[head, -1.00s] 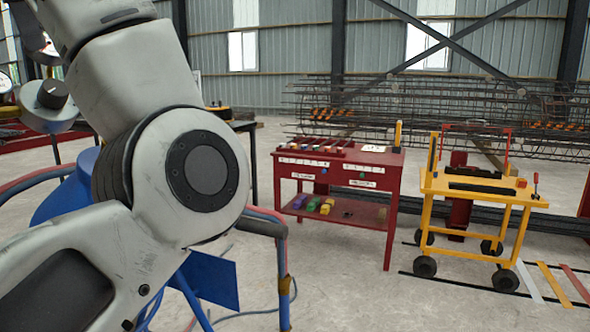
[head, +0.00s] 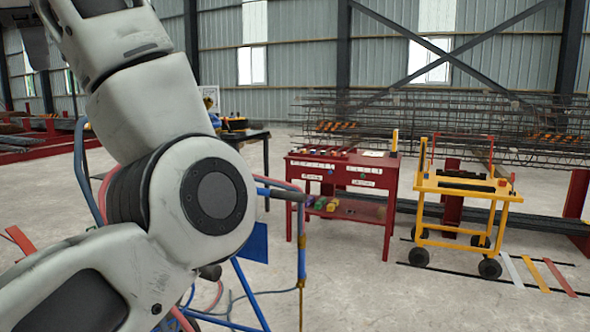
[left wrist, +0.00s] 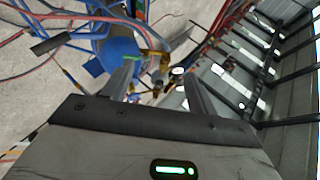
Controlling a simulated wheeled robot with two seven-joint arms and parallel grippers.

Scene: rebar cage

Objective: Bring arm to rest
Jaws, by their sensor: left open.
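My left arm (head: 205,195) fills the left of the head view, bent at a large round joint, with its upper part running out at the top left. In the left wrist view my left gripper (left wrist: 159,70) shows two fingers spread apart with nothing held between them. Beyond the fingers lie brass fittings (left wrist: 158,62) and a blue cylinder (left wrist: 120,48), apart from the gripper as far as I can tell. My right gripper is in neither view.
A blue tube frame with hoses (head: 300,235) stands close behind my left arm. Farther off are a red workbench (head: 345,172), a yellow wheeled cart (head: 465,187), a dark table (head: 248,134) and a long rebar cage (head: 450,115). Concrete floor (head: 370,300) is clear at front right.

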